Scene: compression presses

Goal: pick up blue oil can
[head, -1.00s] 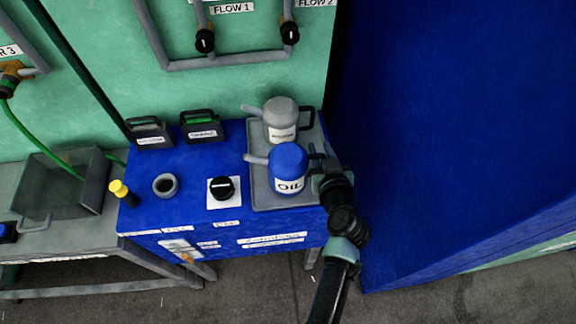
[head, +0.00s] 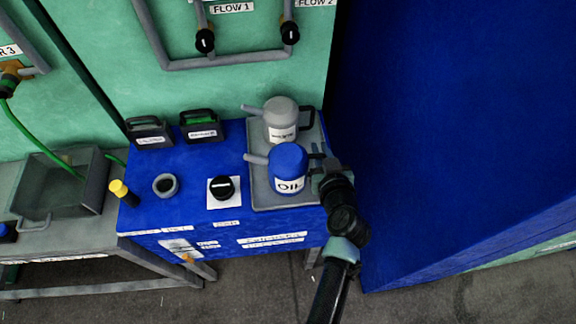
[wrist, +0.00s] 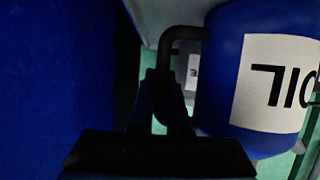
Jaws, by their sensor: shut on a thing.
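The blue oil can (head: 288,162) with a white OIL label stands upright on the grey tray (head: 258,199), its spout pointing left. My gripper (head: 319,162) is at the can's right side, where its black handle is. In the wrist view the can (wrist: 222,82) fills the right side. My gripper (wrist: 163,96) is shut on the can's dark handle (wrist: 182,33) there. The fingers hide part of the handle. I see no clear gap between the can and the tray.
A grey can (head: 280,111) stands just behind on the same tray. A black knob (head: 222,188), a grey cup (head: 166,185) and two dark containers (head: 200,125) sit to the left on the blue cabinet (head: 150,220). A large blue wall (head: 450,120) rises close on the right.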

